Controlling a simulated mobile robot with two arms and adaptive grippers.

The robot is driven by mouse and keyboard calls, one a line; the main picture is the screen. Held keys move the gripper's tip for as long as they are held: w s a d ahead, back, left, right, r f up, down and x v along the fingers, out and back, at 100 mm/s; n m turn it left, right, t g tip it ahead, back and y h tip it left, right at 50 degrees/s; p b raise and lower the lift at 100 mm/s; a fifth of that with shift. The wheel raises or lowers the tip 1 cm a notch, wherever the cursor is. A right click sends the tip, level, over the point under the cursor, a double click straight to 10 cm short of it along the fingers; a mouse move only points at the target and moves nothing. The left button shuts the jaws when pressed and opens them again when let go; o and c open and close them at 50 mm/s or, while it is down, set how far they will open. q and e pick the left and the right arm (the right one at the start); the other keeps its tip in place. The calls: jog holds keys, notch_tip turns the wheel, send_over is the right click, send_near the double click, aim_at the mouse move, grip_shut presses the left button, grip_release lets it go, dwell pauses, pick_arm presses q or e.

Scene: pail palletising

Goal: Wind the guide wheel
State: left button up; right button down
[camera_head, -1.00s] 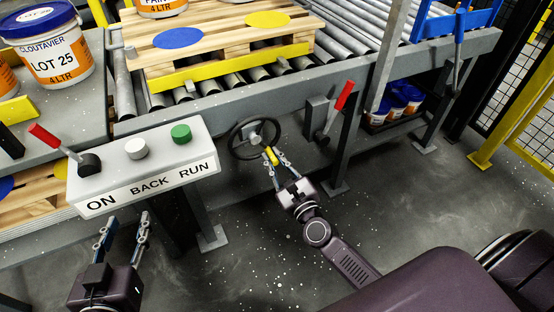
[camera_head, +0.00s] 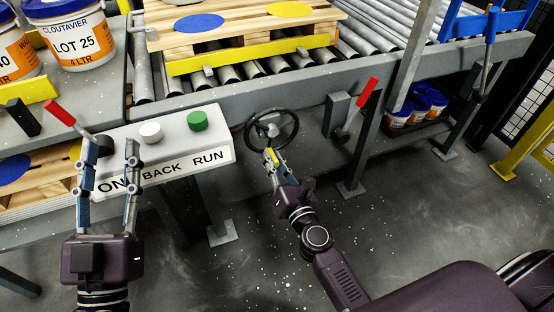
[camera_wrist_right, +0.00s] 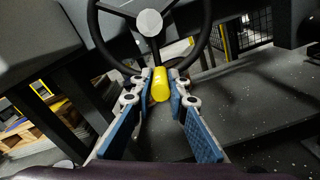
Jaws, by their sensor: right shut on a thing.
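The guide wheel (camera_head: 271,132) is a black spoked handwheel with a grey hub on the front of the conveyor frame. It also shows in the right wrist view (camera_wrist_right: 150,22). Its yellow handle (camera_wrist_right: 160,84) stands at the near, lower part of the rim. My right gripper (camera_head: 271,157) is shut on this yellow handle, one finger on each side. My left gripper (camera_head: 107,145) is open and empty, with its fingers in front of the control box, near the red lever.
Another red lever (camera_head: 368,90) stands right of the wheel. A pallet (camera_head: 245,40) rests on the rollers above. Pails (camera_head: 77,35) stand at upper left.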

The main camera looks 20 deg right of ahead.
jog(key=shift+a, duration=0.5)
jog(key=c, duration=1.9)
grip_release()
jog(key=shift+d, duration=0.1)
jog(key=shift+s, duration=0.25)
jog(key=s, duration=1.1)
jog(key=shift+s+d, duration=0.15)
jog(key=shift+s, duration=0.15)
